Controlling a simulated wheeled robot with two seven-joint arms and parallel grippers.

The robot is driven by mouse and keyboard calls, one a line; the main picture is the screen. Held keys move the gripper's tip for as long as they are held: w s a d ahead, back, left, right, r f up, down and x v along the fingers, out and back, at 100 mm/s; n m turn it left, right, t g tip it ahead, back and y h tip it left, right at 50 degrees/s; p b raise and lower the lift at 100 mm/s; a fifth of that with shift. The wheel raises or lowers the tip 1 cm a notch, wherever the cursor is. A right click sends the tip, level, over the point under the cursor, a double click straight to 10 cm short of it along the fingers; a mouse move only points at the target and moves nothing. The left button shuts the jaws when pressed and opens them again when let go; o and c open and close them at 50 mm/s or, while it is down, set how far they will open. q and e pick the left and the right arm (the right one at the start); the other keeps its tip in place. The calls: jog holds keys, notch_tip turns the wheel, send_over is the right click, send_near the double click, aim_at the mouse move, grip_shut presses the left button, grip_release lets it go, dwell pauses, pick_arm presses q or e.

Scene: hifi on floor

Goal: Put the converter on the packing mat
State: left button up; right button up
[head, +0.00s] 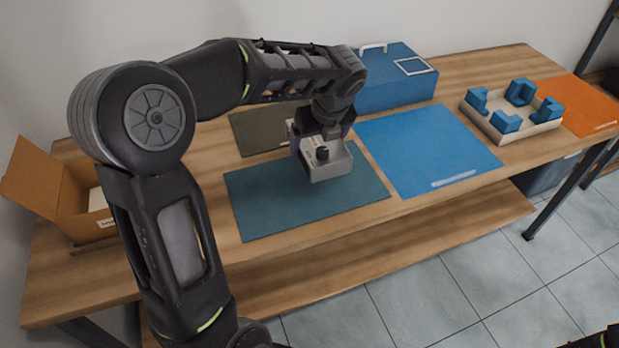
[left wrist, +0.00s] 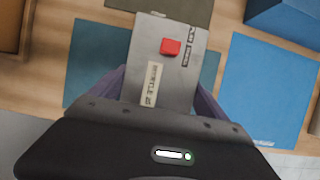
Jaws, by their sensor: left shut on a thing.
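In the left wrist view the converter (left wrist: 178,75) shows a red button and a label, between the purple fingers of my left gripper (left wrist: 155,90). It looks to be above the mat, but the gap is hard to judge. A blue mat (head: 425,150) with a small white label lies to the right. I cannot read which mat is the packing mat. My right gripper is out of view.
An olive mat (head: 258,133) lies behind the teal one. A blue case (head: 398,88) stands at the back. A tray (head: 483,122) with blue blocks and an orange mat (head: 585,103) are at the right. An open cardboard box (head: 80,205) stands at the left.

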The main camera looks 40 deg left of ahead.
aim_at(326, 146)
pick_arm(q)
jog(key=shift+f, duration=2.05)
jog(key=shift+f, duration=0.1)
jog(key=shift+f+b, duration=0.3)
jog(key=shift+f, duration=2.1)
jog(key=o, duration=1.9)
jog(key=shift+f, duration=0.2)
jog(key=v, duration=1.2)
jog(key=shift+r+p, duration=0.2)
jog(key=shift+p, duration=0.1)
